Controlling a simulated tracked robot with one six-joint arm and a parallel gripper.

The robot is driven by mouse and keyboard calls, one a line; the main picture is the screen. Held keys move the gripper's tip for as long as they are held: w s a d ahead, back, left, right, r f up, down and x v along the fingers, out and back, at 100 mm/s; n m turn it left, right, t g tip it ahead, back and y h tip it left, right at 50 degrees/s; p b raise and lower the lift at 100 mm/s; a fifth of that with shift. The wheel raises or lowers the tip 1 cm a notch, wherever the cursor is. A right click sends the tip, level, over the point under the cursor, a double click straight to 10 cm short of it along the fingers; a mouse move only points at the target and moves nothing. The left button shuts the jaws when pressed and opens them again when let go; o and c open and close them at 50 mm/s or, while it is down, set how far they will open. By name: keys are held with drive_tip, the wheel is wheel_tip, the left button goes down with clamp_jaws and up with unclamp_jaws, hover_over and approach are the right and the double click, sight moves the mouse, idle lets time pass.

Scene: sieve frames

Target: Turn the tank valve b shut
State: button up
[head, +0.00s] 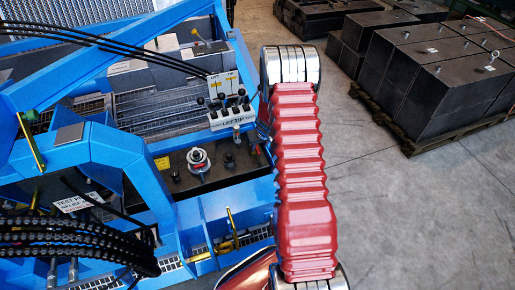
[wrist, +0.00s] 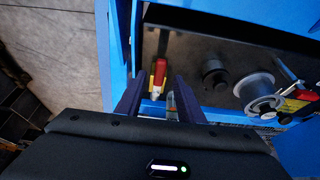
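In the wrist view, my gripper (wrist: 161,77) is open, with its two dark fingers apart. A small valve with a red handle (wrist: 160,68) and a yellow part shows beyond and between the fingertips; I cannot tell whether they touch it. A second valve with a red and yellow handle (wrist: 301,95) sits at the right, next to a silver filler cap (wrist: 257,90). No label shows which one is valve b. Both are on the black tank top (wrist: 225,48).
A dark round cap (wrist: 214,73) stands right of the fingers. Blue frame walls (wrist: 118,45) border the tank. Control levers (head: 228,95) stand behind it in the head view. Black crates (head: 437,75) on a pallet stand at the right, with clear concrete floor (head: 430,210) in front.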

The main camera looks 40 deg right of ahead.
drive_tip(key=shift+x, duration=1.45)
clamp_jaws()
drive_tip(key=shift+a, duration=0.1)
